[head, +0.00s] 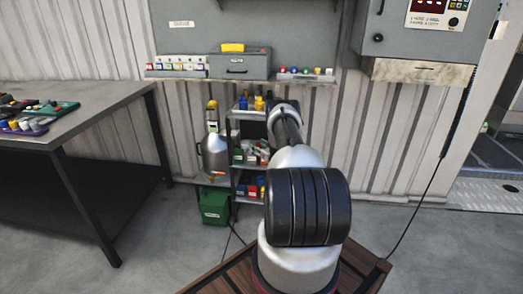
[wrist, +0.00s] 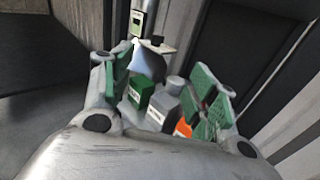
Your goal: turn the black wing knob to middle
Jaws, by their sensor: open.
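I cannot pick out the black wing knob for certain in either view. A grey wall cabinet (head: 397,42) at the upper right of the head view carries a light control panel (head: 428,12) with a small dark round part (head: 453,21), too small to identify. A black round fitting (head: 378,37) sits on the cabinet's left side. My gripper (wrist: 165,95) shows in the wrist view with its green-padded fingers apart and nothing held between them. In the head view my arm hides most of it, in front of the shelf.
A shelf rack (head: 236,178) holds bottles and boxes, beside a metal jug (head: 214,155) and a green can (head: 214,206). A dark workbench (head: 85,115) stands left with trays. A grey case (head: 240,65) sits on the wall ledge. Floor on the right is mostly clear, crossed by a cable (head: 412,215).

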